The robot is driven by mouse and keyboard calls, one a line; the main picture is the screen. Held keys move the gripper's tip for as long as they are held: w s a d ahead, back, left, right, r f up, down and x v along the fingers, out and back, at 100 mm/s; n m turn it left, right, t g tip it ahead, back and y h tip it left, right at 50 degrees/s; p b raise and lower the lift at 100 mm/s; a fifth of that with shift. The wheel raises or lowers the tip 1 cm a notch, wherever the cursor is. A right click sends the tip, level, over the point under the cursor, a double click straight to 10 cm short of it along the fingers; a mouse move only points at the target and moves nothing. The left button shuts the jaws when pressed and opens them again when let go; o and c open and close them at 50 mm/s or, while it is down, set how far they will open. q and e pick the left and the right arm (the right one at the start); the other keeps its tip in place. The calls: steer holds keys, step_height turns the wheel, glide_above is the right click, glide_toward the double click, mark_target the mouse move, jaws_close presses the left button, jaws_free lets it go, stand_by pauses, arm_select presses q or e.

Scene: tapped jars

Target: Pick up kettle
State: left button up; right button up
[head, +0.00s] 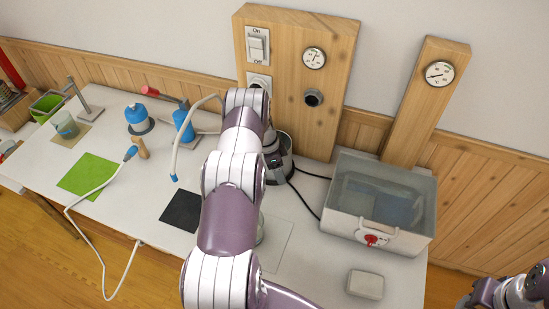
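The kettle (286,162) seems to be the grey, dark-based vessel behind my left arm, standing on the table by the wooden post. Black cords run from its foot, and most of it is hidden by the arm. My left arm reaches up from the bottom middle, and its wrist end is at the kettle's upper left. The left gripper's fingers are hidden, so I cannot tell whether they touch the kettle. My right gripper (468,302) shows only partly at the bottom right edge, off the table and apart from the kettle; its fingers are unclear.
A wooden panel (325,100) with switch and gauge stands behind the kettle. A water tank (370,238) with red tap is at right, with a white block (365,284) in front. A blue-ended hose (98,189), green mat (88,177) and black mat (182,210) lie left.

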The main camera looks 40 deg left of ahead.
arm_select(q)
steer(key=shift+s, duration=0.2)
jaws_close()
steer(key=shift+r, duration=0.15)
steer(key=shift+w, duration=0.1)
